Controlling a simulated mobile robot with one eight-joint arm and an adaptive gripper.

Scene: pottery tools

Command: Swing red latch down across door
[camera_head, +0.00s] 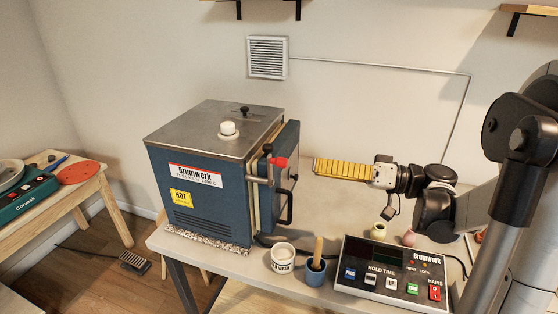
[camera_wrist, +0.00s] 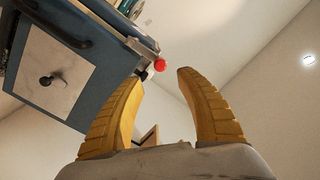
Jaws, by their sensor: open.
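The red latch knob (camera_head: 279,162) is at the upper front edge of the blue kiln (camera_head: 205,203), by the slightly open-looking door (camera_head: 281,180). A metal latch bar runs from it along the door edge. In the wrist view the red knob (camera_wrist: 160,65) shows beyond and between my fingertips, with the kiln door (camera_wrist: 65,75) at left. My gripper (camera_head: 318,167) has yellow ribbed fingers pointing left at the knob, apart from it to its right. In the wrist view my gripper (camera_wrist: 160,75) is open, with nothing between its fingers.
A control box (camera_head: 392,272) stands at the table's front right. A white tub (camera_head: 283,258) and a blue cup (camera_head: 316,270) with a wooden tool stand below the door. A black door handle (camera_head: 287,210) juts out from the door. The space above the table around my gripper is clear.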

